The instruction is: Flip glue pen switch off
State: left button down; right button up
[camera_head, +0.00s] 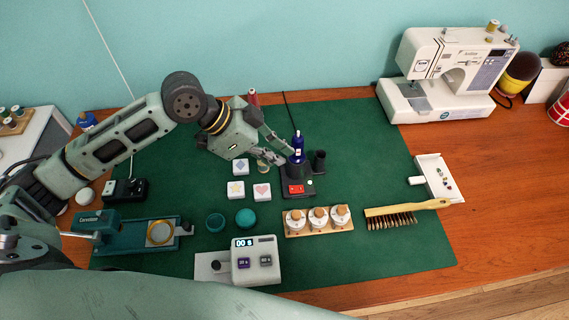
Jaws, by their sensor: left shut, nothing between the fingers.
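The glue pen (298,146) is blue and stands upright in its dark base (307,167) near the middle of the green mat. A red switch (296,189) sits on the front of that base; its on or off position is too small to tell. My left gripper (287,157) reaches in from the left, close beside the pen and above the left rear of the base. It is shut and holds nothing. I cannot tell whether its tips touch the pen or base. My right gripper is not in view.
White tiles (236,190) and teal round pieces (245,218) lie left of the base. A wooden stand with white-topped pieces (318,231), a brush (405,212) and a digital device (255,261) lie in front. A sewing machine (450,75) stands back right. The mat's right rear is clear.

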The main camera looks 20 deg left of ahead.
pick_arm(q)
jog(key=p, duration=0.1)
send_over(299, 189)
jog(key=f, duration=0.6)
jog(key=shift+s+a+f, duration=0.25)
jog(key=shift+f, duration=0.1)
notch_tip(299, 189, down, 3)
jog(key=shift+a+r, duration=0.15)
jog(key=shift+a+f, duration=0.1)
jog(key=shift+f, duration=0.7)
jog(key=shift+f, duration=0.1)
jog(key=shift+s+a+f+h+b, duration=0.25)
jog(key=shift+f+h+b, duration=0.25)
jog(key=shift+b, duration=0.3)
jog(key=shift+w+r, duration=0.1)
jog(key=shift+r, duration=0.2)
jog(key=shift+p, duration=0.3)
jog(key=shift+d, duration=0.15)
jog(key=shift+w+d, duration=0.35)
jog(key=shift+d, duration=0.3)
